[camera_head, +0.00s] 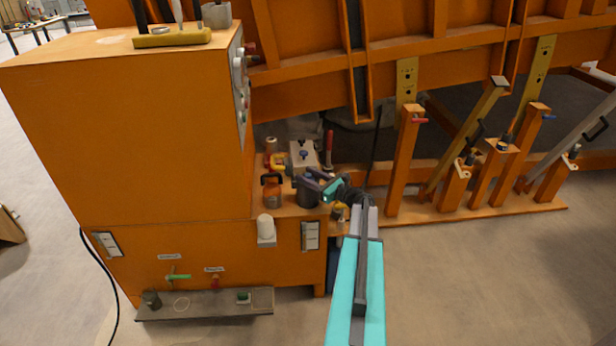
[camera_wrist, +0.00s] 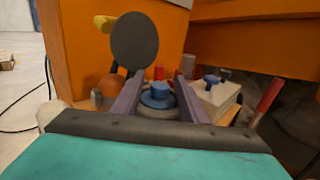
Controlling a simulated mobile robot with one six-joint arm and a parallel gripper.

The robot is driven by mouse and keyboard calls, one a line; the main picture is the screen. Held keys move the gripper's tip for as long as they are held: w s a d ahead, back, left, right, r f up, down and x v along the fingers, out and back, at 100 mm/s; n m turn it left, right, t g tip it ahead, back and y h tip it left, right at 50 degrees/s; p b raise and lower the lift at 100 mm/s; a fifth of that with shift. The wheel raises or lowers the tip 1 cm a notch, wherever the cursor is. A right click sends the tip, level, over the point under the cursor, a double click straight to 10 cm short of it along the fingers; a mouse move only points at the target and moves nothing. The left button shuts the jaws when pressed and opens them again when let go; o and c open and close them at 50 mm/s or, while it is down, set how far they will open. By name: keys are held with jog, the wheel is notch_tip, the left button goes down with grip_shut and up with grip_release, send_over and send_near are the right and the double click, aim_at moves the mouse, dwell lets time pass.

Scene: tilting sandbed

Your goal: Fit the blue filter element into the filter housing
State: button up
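The blue filter element (camera_wrist: 157,98) shows in the wrist view as a round blue piece with a raised knob. It sits at the mouth of a round grey body, which looks like the filter housing (camera_wrist: 158,112). How deep it sits I cannot tell. My gripper (camera_wrist: 158,77) has its two fingers spread, one on each side of the blue piece, with a gap beside the knob. In the head view my gripper (camera_head: 325,186) is over the grey housing (camera_head: 307,194) on the orange ledge. My arm and gripper hide part of it, and the blue piece is not clear there.
A dark round disc (camera_wrist: 135,42) stands upright behind the left finger. An orange jar (camera_head: 272,192) is left of the housing. A pale box with a blue knob (camera_head: 303,154) and a red-handled tool (camera_head: 329,148) stand behind. The tall orange cabinet (camera_head: 130,140) rises at left.

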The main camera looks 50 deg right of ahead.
jog(key=shift+s, duration=0.15)
jog(key=s+d+b, duration=0.1)
jog(key=s, duration=1.2)
jog(key=shift+s, duration=0.25)
jog(key=shift+d, duration=0.1)
dwell(0.4)
